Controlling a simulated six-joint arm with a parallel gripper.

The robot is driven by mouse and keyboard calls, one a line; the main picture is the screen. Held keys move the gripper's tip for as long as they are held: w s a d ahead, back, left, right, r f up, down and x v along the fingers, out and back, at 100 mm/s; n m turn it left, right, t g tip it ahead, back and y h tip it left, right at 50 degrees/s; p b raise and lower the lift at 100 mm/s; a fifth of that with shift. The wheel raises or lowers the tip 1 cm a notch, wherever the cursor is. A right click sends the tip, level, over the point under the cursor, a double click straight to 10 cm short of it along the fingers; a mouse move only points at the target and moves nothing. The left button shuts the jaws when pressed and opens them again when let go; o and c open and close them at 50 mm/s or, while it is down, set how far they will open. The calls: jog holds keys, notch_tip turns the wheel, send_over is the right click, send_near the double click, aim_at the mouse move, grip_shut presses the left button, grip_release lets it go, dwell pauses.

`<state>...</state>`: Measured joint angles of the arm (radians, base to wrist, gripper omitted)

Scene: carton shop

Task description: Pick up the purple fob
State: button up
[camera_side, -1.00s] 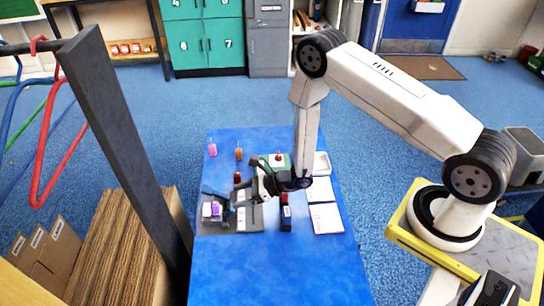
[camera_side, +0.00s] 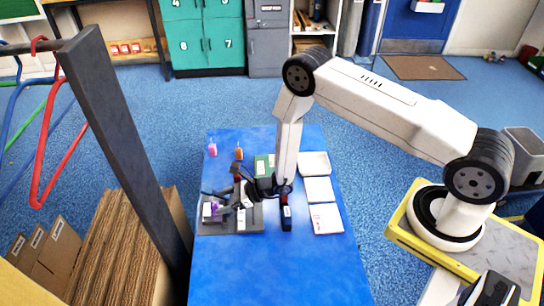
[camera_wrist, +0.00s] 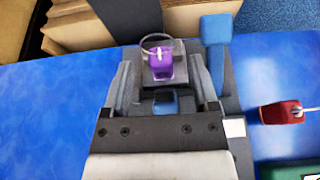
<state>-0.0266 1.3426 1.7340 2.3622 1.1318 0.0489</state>
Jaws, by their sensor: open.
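The purple fob (camera_wrist: 160,62) shows in the wrist view with a ring at its top, ahead of my gripper (camera_wrist: 166,75) and between the lines of its two open fingers. In the side view the purple fob (camera_side: 217,207) is on the grey tray (camera_side: 245,227) at the left of the blue table, partly hidden by my gripper (camera_side: 222,200). My gripper is open, low over the tray, pointing left. I cannot tell whether a finger touches the fob.
Pink (camera_side: 213,150) and orange (camera_side: 239,153) fobs stand at the far left of the table. White pads (camera_side: 319,190) lie at the right. The table's front (camera_side: 270,275) is clear.

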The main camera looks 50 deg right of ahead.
jog(key=shift+x, duration=1.1)
grip_shut()
